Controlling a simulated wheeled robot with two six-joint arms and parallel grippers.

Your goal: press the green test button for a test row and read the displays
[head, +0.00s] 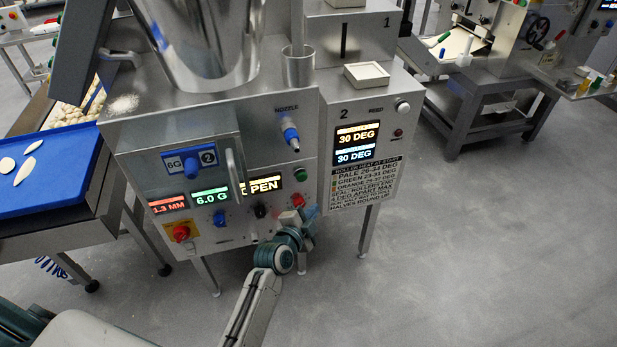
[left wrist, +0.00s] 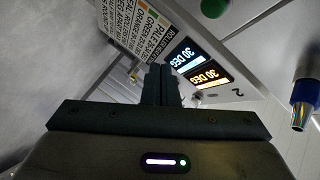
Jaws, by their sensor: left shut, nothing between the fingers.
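The green button (head: 300,174) sits on the machine's steel front, right of the display reading OPEN (head: 261,184). It also shows at the top of the left wrist view (left wrist: 214,7). Other displays read 1.3 MM (head: 168,204) in red and 6.0 G (head: 210,196) in green. Two displays on the side box read 30 DEG (head: 357,135) and 30 DEG (head: 355,155); both show in the left wrist view (left wrist: 186,56). My left gripper (head: 309,212) is shut and empty, below the green button and apart from it. My right gripper is out of view.
A blue nozzle (head: 290,134) juts out above the green button. A red emergency knob (head: 181,233), a blue knob (head: 219,218) and a black knob (head: 260,211) line the lower panel. The floor (head: 470,230) at right is clear.

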